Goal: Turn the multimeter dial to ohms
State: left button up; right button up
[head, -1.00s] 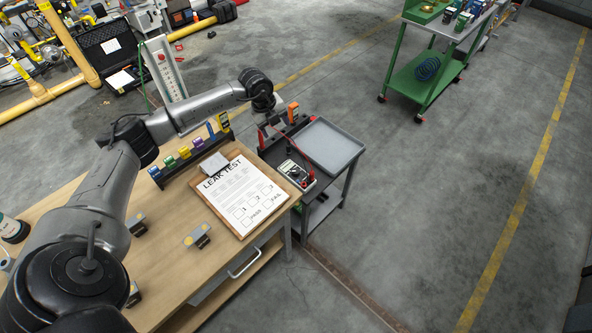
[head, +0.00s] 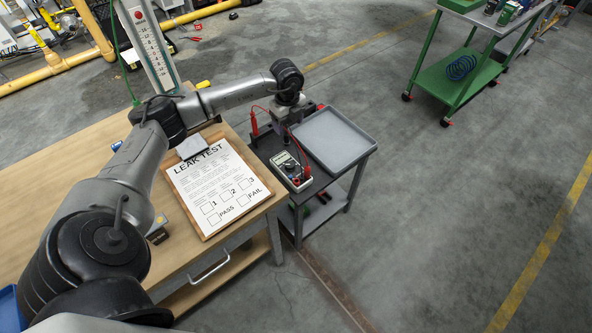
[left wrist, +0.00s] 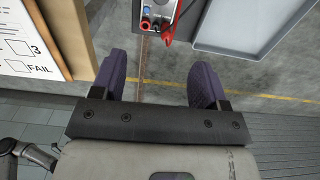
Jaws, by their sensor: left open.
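The multimeter (head: 293,173) lies face up on the dark cart top, its pale display toward the back left and its jacks toward the front right. Its dial is too small to read in the head view. In the left wrist view the jack end of the multimeter (left wrist: 158,14) shows at the top edge, with red and dark plugs; the dial is out of frame. My left gripper (head: 281,134) is above the cart, just behind the multimeter and apart from it. In the left wrist view its purple fingers (left wrist: 160,78) are spread with nothing between them. My right gripper is not in view.
A grey tray (head: 335,137) sits right of the multimeter. A red test probe (head: 253,124) stands at the cart's left, with red leads nearby. The wooden table (head: 90,190) holds a leak test clipboard (head: 220,187). A green cart (head: 470,75) stands farther back; the floor between is clear.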

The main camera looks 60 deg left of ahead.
pick_arm(q)
jog(key=b, duration=0.5)
send_over(290, 164)
notch_tip(290, 164, down, 7)
notch_tip(290, 164, down, 14)
jog(key=b, duration=0.5)
jog(key=shift+d+f, duration=0.1)
jog(key=shift+f, duration=0.1)
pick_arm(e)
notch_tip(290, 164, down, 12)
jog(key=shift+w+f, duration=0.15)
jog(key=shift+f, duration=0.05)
pick_arm(q)
jog(key=shift+c, duration=0.5)
jog(key=c, duration=0.8)
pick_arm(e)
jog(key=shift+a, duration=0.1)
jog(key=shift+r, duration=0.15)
